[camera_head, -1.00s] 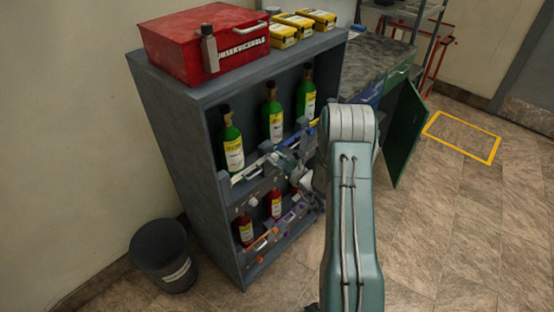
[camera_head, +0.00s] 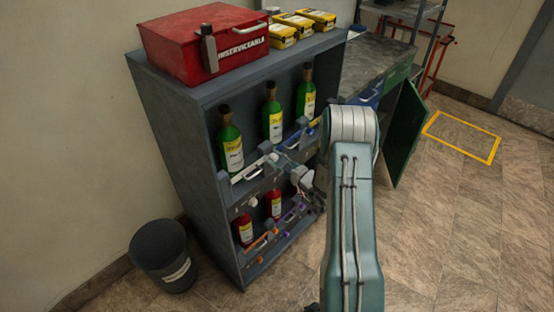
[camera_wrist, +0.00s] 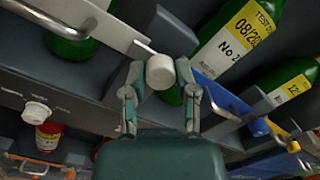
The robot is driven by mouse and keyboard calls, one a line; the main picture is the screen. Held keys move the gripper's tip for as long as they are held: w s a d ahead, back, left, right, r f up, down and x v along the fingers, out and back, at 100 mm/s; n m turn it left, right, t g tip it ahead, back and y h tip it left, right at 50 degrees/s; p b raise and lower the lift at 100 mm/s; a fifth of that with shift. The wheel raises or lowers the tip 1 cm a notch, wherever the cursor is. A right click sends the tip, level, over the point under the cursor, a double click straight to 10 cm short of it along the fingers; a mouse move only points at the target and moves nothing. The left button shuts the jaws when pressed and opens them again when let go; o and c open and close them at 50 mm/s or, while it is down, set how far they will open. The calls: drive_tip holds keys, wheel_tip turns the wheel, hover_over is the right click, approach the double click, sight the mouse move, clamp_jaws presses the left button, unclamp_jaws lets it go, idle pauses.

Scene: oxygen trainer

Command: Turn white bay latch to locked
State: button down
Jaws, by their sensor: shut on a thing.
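The white latch knob (camera_wrist: 160,72) sits between the fingertips of my gripper (camera_wrist: 158,78), which is shut on it. A short white arm (camera_wrist: 146,47) shows just above the knob, beside the end of the white bar (camera_wrist: 75,14) with its metal handle. In the head view the white bar (camera_head: 247,172) crosses in front of the left green bottle (camera_head: 230,146). My gripper (camera_head: 291,163) is at the middle of that shelf's front, partly hidden by my arm. The locked and unlocked marks by this knob cannot be read.
A blue bar (camera_wrist: 222,95) with a metal handle is right of the knob. Another white knob (camera_wrist: 37,112) and a red bottle (camera_wrist: 48,136) are lower left. Green bottles (camera_head: 272,116) stand behind the bars. A green door (camera_head: 405,134) hangs open at the cabinet's right.

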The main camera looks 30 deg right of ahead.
drive_tip(key=shift+w+r, duration=0.1)
drive_tip(key=shift+w, duration=0.15)
drive_tip(key=shift+c, duration=2.2)
unclamp_jaws()
drive_tip(key=shift+a, duration=0.1)
drive_tip(key=shift+o, duration=0.2)
drive_tip(key=shift+w, duration=0.2)
drive_tip(key=shift+s, duration=0.1)
drive_tip(key=v, duration=1.1)
drive_tip(key=shift+s+f, duration=0.2)
drive_tip(key=shift+s, duration=0.15)
